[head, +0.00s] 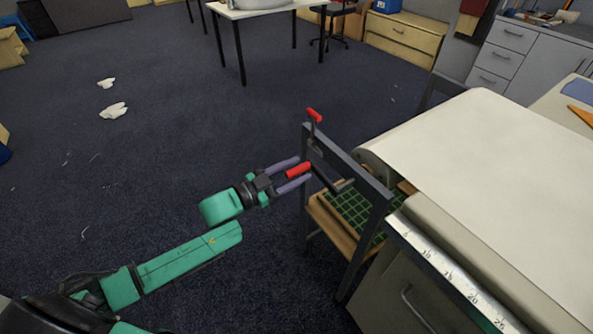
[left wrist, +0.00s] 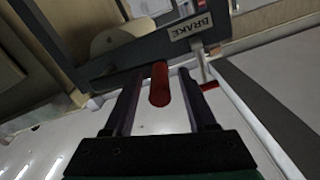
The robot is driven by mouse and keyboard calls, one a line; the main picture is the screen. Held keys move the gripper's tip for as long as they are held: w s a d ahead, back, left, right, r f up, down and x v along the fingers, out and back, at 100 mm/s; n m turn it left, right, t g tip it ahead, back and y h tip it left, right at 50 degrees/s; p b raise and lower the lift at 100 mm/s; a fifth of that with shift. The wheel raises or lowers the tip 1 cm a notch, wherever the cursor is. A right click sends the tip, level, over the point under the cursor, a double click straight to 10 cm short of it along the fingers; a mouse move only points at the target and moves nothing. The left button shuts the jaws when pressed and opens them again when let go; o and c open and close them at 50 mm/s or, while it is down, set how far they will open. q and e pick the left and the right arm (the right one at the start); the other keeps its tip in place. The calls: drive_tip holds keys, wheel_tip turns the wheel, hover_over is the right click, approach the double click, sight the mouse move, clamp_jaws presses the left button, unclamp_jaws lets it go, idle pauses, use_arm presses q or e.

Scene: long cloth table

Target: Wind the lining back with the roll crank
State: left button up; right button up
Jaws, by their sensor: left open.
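The roll crank's red handle (head: 298,170) sticks out from the dark frame beside the table. My left gripper (head: 304,169) is open, with one finger on each side of the handle. In the left wrist view the red handle (left wrist: 159,84) lies between the finger tips, with gaps visible on both sides. A second red grip (head: 314,114) stands on an upright stem atop the frame. The pale lining (head: 490,150) covers the long table, and its roll end (head: 376,166) shows behind the frame. My right gripper is not in view.
A "BRAKE" label (left wrist: 192,27) is on the frame near the handle. A green gridded mat (head: 352,212) lies on a wooden shelf inside the frame. A ruler strip (head: 450,270) runs along the table's near edge. Open dark carpet lies to the left, with white scraps (head: 113,111).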

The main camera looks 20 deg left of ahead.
use_arm(q)
drive_tip(key=shift+w+d, duration=0.25)
drive_tip(key=shift+d, duration=0.05)
clamp_jaws()
idle(1.2)
